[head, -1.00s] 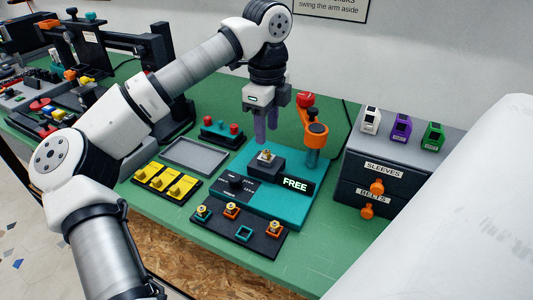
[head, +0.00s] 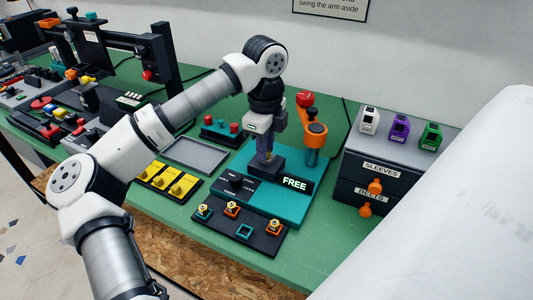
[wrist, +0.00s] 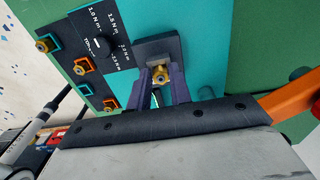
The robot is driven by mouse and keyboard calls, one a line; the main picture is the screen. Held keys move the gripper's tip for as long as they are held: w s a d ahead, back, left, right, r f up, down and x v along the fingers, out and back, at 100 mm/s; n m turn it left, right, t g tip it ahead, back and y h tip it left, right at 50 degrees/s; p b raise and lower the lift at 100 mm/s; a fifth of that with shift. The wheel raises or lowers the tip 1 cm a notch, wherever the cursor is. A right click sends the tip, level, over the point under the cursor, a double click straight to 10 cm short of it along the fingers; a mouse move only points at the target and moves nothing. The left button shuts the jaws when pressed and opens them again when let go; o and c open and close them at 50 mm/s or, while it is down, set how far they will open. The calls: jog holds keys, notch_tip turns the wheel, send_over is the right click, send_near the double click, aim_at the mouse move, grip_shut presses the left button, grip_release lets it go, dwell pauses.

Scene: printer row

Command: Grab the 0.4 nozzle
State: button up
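A brass nozzle (wrist: 160,74) sits on the dark block (head: 265,169) on the teal base. Its size is not readable. My gripper (head: 265,156) is lowered over this block, and its purple-grey fingers hide the nozzle in the head view. In the wrist view my gripper (wrist: 160,78) has one finger on each side of the nozzle, with a narrow gap showing. Contact is not clear. A dark rack (head: 252,246) in front holds brass nozzles in a teal socket (head: 203,212) and two orange sockets (head: 231,210). Another teal socket (head: 243,233) is empty.
An orange arm with a red knob (head: 305,98) stands on a teal post right of the block. A lit sign (head: 295,183) reads FREE. A torque dial (head: 235,180), yellow parts (head: 168,180) and a grey tray (head: 196,154) lie left. Drawers (head: 375,178) stand right.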

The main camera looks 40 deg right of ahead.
grip_shut()
